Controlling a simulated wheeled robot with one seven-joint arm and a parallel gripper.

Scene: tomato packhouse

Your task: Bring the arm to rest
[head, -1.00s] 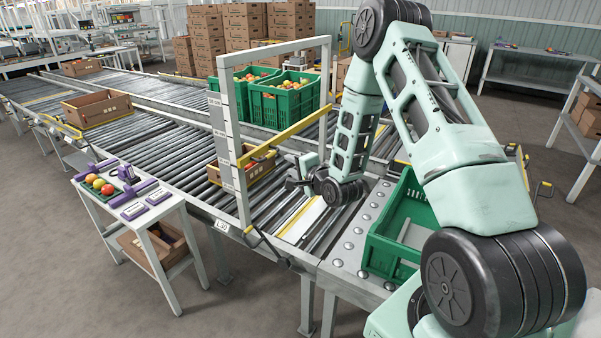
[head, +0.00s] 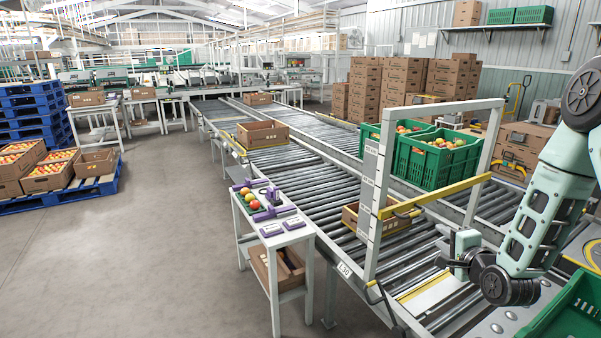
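My gripper (head: 441,254) is at the right of the head view, at the end of my pale green arm. It hangs above the roller conveyor (head: 335,213), just right of the white upright frame (head: 372,200). The fingers are small and dark and point left; I cannot tell whether they are open or shut. I see nothing held in them. My arm comes down from the upper right edge, and its upper part is out of view.
A green crate (head: 570,312) lies below my wrist at the lower right. Green crates of tomatoes (head: 437,163) stand behind the frame. A cardboard box (head: 352,220) sits on the rollers beyond the frame's yellow bar (head: 437,196). A small white table (head: 262,240) stands left, beside open floor.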

